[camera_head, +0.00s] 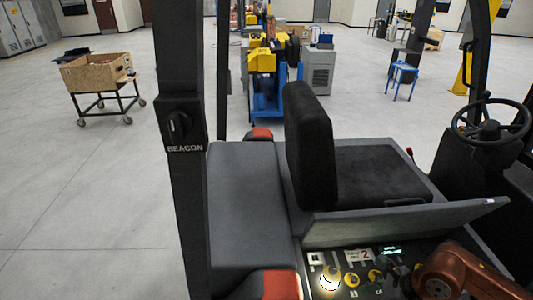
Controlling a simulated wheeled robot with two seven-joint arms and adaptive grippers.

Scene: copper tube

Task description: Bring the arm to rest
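A copper-brown arm link (460,272), which looks like my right arm, comes in at the bottom right over the control panel of a vehicle. At its left end, dark parts that look like my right gripper (390,281) are over or close to the panel's knobs. They blend with the dark panel, so I cannot tell whether the fingers are open, shut or touching anything. My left arm and gripper are not in view.
The control panel (343,254) has yellow knobs and a glowing round light (330,279). A raised grey cover (405,222), a black seat (365,175) and a steering wheel (492,123) surround it. A dark post (180,210) marked BEACON stands left.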

